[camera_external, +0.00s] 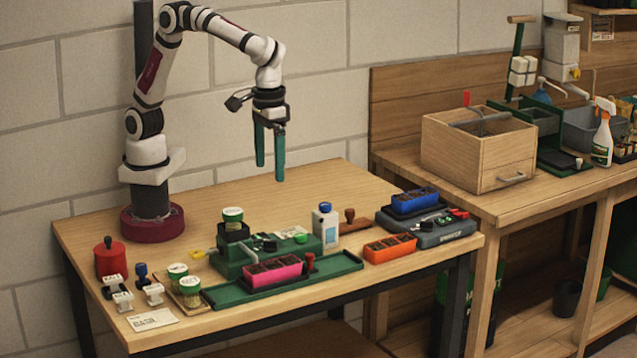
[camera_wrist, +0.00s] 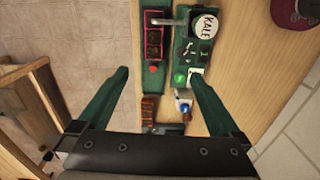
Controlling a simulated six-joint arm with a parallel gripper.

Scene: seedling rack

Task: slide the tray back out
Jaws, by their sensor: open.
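A pink tray (camera_external: 273,272) with dark soil cells sits on a long green rail (camera_external: 338,263), against the front of a green device (camera_external: 235,258). A red knob (camera_external: 309,262) stands at its right end. In the wrist view the pink tray (camera_wrist: 154,45) lies near the top, with the knob (camera_wrist: 153,69) below it. An orange tray (camera_external: 390,248) stands on the table to the right, and a blue tray (camera_external: 415,201) sits on a dark grey unit (camera_external: 428,231). My gripper (camera_external: 270,172) is open and empty, high above the table, clear of every tray.
A white bottle with a blue cap (camera_external: 325,228) stands behind the rail. A jar (camera_external: 233,215) sits on top of the device's left part. Labelled jars (camera_external: 190,291), a red canister (camera_external: 110,260) and small white stamps stand at the left. The back middle of the table is clear.

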